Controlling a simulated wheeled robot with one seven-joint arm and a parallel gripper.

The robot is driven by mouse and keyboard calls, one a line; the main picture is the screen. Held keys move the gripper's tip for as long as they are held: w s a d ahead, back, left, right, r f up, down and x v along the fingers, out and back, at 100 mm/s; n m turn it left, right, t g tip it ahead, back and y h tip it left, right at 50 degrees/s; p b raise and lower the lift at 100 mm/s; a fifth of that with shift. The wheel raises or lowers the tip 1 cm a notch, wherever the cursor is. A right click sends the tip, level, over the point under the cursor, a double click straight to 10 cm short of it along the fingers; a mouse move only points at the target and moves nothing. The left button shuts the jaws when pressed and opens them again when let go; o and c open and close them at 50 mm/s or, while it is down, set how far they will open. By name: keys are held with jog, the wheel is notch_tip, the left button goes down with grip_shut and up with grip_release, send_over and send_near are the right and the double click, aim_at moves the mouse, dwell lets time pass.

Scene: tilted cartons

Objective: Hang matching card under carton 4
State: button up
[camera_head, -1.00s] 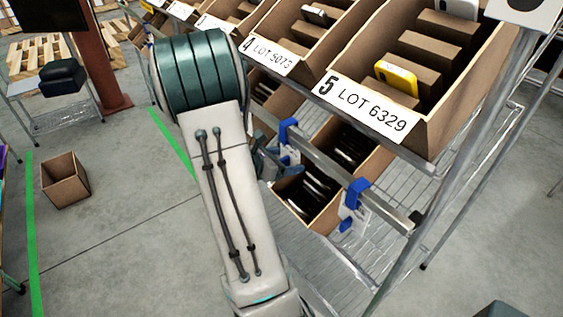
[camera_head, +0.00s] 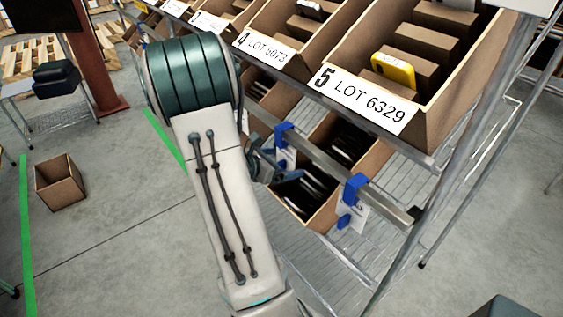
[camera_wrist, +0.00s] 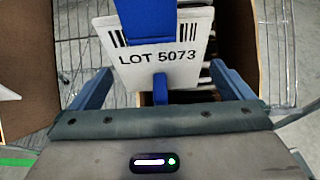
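Carton 4 (camera_head: 268,55) stands on the sloped upper shelf with a white label reading LOT 5073. A white card (camera_wrist: 160,55) reading LOT 5073 hangs from a blue clip (camera_head: 284,133) on the lower rail, below the label of carton 4; the card also shows in the head view (camera_head: 288,156). My gripper (camera_wrist: 160,82) is open. Its two blue fingers stand apart to the left and right of the card's lower part, with no contact visible. In the head view my arm partly hides my gripper.
Carton 5 (camera_head: 424,112), labelled LOT 6329, holds a yellow item (camera_head: 393,71). A second blue clip (camera_head: 355,188) with a white card hangs farther right on the rail (camera_head: 320,165). Lower cartons sit behind the rail. Open floor lies left, with a small empty box (camera_head: 60,182).

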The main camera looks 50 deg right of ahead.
jog(key=p+v, duration=0.1)
jog(key=v, duration=1.3)
jog(key=shift+f, duration=0.1)
jog(key=s+a+r+m+t+y+p, duration=0.2)
jog(key=a+r+m+y, duration=0.2)
jog(key=a, duration=0.4)
jog(key=s+a+r+m+t+y+p, duration=0.2)
jog(key=a+r+m+y+p, duration=0.1)
jog(key=a, duration=0.5)
jog(key=s+a+r+m+t+y+p, duration=0.2)
jog(key=s+a+r+m+y+p, duration=0.1)
jog(key=a+r+m+y, duration=0.3)
jog(key=a+m, duration=0.2)
jog(key=shift+r+m, duration=0.3)
jog(key=shift+r, duration=0.05)
jog(key=shift+a, duration=0.15)
